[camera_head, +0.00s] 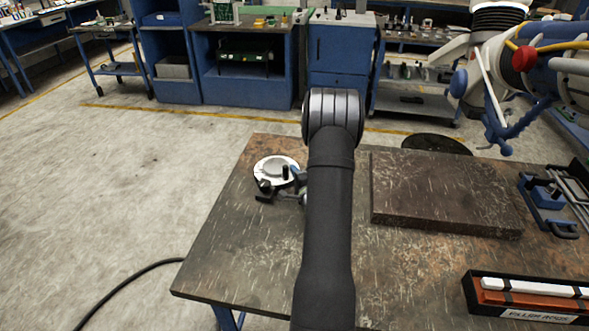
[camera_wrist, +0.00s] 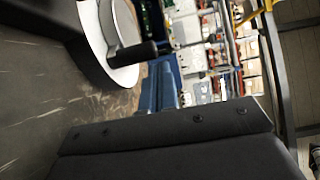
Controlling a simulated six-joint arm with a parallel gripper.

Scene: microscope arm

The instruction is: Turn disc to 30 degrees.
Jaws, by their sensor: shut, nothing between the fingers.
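The disc (camera_head: 274,170) is a pale round plate with a raised grey centre, lying near the far left part of the worktable. It also shows at the upper left of the wrist view (camera_wrist: 122,76), tilted by the camera, with a dark peg (camera_wrist: 134,53) across its rim. My gripper (camera_head: 268,191) is a small dark shape at the disc's near edge, partly hidden by my arm. It is shut with nothing held. I cannot tell whether it touches the disc or peg. No angle marks can be read.
The worn worktable (camera_head: 240,240) is clear at its near left. A thick dark slab (camera_head: 445,190) lies right of my arm. A blue clamp-like tool (camera_head: 547,200) and a box of rods (camera_head: 530,298) stand farther right. Blue benches are beyond.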

